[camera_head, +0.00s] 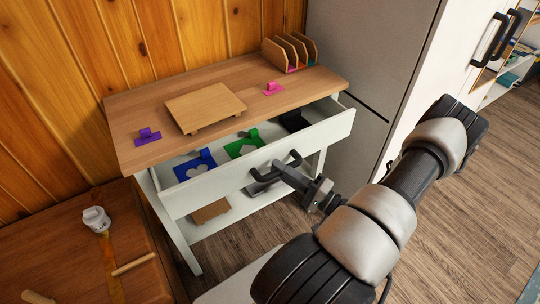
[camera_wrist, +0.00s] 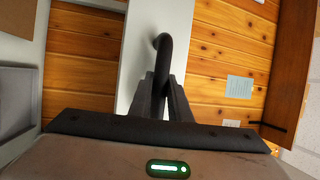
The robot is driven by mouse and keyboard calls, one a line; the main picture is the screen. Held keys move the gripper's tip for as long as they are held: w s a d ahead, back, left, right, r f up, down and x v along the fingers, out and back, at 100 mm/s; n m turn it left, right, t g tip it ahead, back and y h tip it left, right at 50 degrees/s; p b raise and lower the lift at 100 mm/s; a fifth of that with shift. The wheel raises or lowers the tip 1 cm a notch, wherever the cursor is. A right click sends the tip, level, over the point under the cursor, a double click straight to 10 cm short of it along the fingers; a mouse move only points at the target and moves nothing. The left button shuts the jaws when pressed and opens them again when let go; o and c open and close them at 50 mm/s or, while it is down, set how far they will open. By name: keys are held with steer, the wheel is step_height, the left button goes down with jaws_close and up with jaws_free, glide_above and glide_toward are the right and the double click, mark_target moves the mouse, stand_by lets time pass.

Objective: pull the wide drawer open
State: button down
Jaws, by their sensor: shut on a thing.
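The wide drawer (camera_head: 225,174) is a white drawer under a wooden-topped table, and it stands pulled out. Inside it lie a blue item (camera_head: 195,165), a green item (camera_head: 245,144) and a black item (camera_head: 294,121). Its dark bar handle (camera_head: 262,176) is on the front face; the handle also shows in the wrist view (camera_wrist: 164,48). My gripper (camera_head: 283,170) is at the handle, and in the wrist view its fingers (camera_wrist: 163,82) are shut on it. The fingers hide part of the handle.
On the tabletop (camera_head: 215,78) are a small wooden board (camera_head: 205,105), a purple item (camera_head: 147,136), a pink item (camera_head: 273,88) and a wooden rack (camera_head: 290,51). A lower shelf holds a brown box (camera_head: 210,211). A wooden table (camera_head: 140,235) stands front left; a grey cabinet (camera_head: 365,50) stands right.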

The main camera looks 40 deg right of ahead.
steer(key=s, duration=0.8)
steer(key=shift+a, duration=0.2)
steer(key=c, duration=1.6)
jaws_free()
steer(key=shift+c, duration=0.2)
steer(key=shift+s, duration=0.1)
steer(key=v, duration=1.7)
steer(key=shift+s+f, duration=0.1)
